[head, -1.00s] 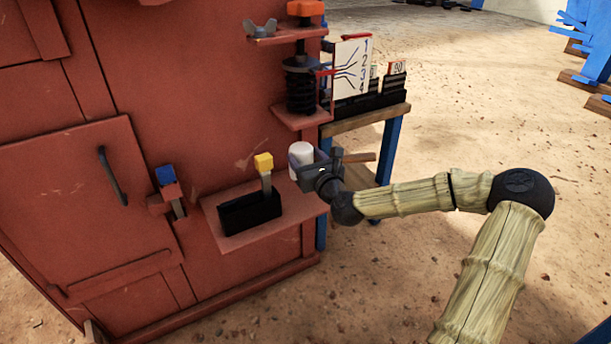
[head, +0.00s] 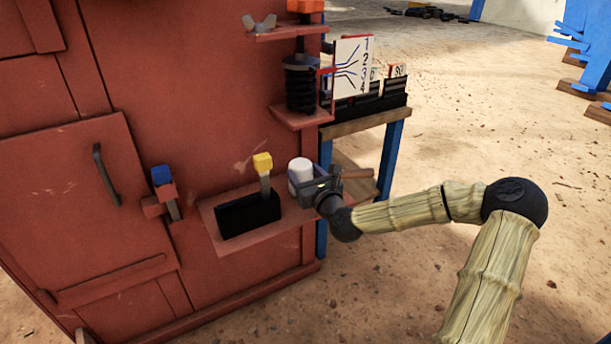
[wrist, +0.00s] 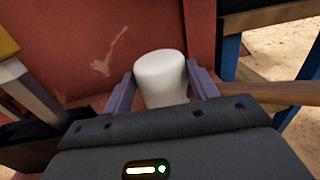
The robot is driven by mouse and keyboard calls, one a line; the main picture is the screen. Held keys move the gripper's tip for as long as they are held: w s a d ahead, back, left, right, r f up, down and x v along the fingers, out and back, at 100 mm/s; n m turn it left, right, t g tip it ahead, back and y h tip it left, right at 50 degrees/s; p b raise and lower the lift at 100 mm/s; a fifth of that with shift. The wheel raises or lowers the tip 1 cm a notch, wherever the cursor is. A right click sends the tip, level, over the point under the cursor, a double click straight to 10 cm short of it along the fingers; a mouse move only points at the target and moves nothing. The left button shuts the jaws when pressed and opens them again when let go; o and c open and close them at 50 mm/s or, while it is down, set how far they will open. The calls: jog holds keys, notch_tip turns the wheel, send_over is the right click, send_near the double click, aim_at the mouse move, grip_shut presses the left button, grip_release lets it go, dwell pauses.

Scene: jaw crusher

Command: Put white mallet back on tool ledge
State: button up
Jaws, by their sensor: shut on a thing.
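The white mallet has a white head (head: 300,170) and a brown wooden handle (head: 357,174) that points right. My gripper (head: 304,180) is shut on the white head, at the right end of the red tool ledge (head: 287,222). In the wrist view the white head (wrist: 160,78) sits between the two purple fingers of my gripper (wrist: 161,88). The handle passes out to the right behind a finger. The underside of the head is hidden by my gripper, so I cannot tell whether it touches the ledge.
A black holder (head: 248,215) with a yellow-topped tool (head: 263,163) stands on the ledge, left of the mallet. A blue-topped tool (head: 161,175) hangs further left. A small shelf with a black spring (head: 300,90) is above. A blue-legged table (head: 390,155) stands right.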

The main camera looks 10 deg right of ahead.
jog(key=o, duration=1.5)
jog(key=shift+c, duration=0.2)
jog(key=shift+r, duration=0.1)
jog(key=p+v, duration=0.4)
jog(key=v, duration=0.8)
jog(key=shift+a, duration=0.1)
